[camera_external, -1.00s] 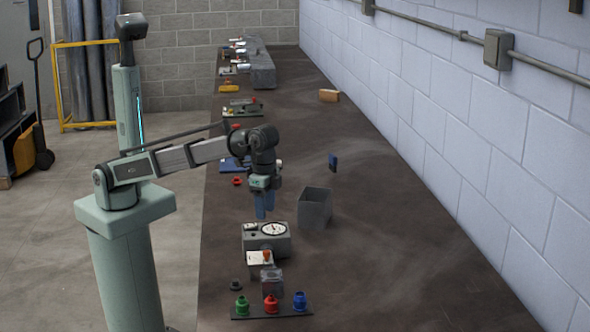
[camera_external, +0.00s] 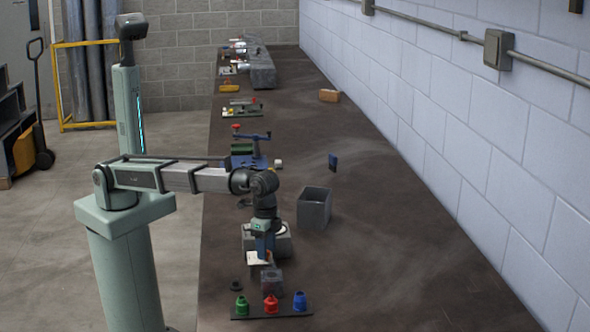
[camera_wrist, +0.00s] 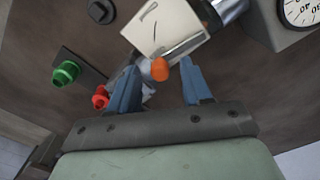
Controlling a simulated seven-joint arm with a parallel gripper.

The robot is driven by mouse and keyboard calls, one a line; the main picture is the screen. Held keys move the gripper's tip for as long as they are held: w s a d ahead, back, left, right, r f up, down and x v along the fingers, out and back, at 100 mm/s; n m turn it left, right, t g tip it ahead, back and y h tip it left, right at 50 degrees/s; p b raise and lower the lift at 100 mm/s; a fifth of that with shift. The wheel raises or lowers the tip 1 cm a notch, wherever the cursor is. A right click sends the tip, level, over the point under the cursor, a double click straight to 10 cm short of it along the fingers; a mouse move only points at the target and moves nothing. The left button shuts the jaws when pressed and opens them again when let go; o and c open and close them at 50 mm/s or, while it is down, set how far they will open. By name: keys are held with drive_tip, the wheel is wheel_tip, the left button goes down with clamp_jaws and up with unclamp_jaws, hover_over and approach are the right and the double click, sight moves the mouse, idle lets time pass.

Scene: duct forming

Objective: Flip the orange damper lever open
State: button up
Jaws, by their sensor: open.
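The damper lever's orange knob (camera_wrist: 160,69) shows in the wrist view, just beyond and between my two fingers. Its thin metal arm lies across the edge of a white plate (camera_wrist: 160,27). The plate also shows in the external view (camera_external: 257,258), low on the bench near the gauge box. My gripper (camera_wrist: 158,82) is open, with a blue finger on each side of the knob and nothing held. In the external view my gripper (camera_external: 264,257) points down over the plate and mostly hides the lever. I cannot tell whether a finger touches the knob.
The grey gauge box (camera_external: 284,244) stands just behind my gripper. Green (camera_external: 242,306), red (camera_external: 271,304) and blue (camera_external: 300,301) fittings stand on a dark strip in front. A grey open bin (camera_external: 314,209) is to the right.

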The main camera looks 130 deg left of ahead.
drive_tip(key=shift+f, duration=0.15)
clamp_jaws()
idle(0.4)
